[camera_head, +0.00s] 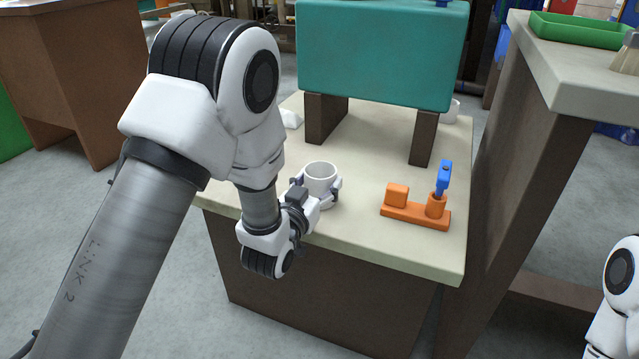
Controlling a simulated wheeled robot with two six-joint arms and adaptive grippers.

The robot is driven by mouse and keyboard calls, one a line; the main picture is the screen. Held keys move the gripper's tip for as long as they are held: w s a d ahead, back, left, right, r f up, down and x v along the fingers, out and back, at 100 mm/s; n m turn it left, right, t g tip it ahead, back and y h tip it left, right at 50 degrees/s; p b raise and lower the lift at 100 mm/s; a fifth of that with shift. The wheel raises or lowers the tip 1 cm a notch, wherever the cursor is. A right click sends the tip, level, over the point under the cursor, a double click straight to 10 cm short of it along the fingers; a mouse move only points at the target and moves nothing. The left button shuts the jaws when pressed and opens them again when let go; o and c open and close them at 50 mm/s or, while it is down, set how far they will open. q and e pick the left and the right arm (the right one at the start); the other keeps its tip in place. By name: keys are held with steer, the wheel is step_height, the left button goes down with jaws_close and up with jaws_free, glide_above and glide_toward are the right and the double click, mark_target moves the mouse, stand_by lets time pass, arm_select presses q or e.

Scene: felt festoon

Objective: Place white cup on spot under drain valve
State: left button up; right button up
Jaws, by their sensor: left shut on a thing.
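A white cup (320,182) is upright over the front left part of the beige tabletop (365,230). My left gripper (323,190) is shut on the cup, with a finger on each side of it. I cannot tell whether the cup touches the tabletop. A teal tank (382,52) stands on brown legs behind the cup. No drain valve or marked spot can be made out from here. Part of my right arm shows at the lower right edge; its gripper is out of view.
An orange holder (415,212) with a blue-handled tool (443,178) stands right of the cup. Another white cup (451,111) is partly hidden behind the tank's right leg. A higher counter (580,80) with a green tray (580,30) bounds the right side.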

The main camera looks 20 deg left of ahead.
arm_select(q)
steer(key=shift+f, duration=0.2)
steer(key=o, duration=1.1)
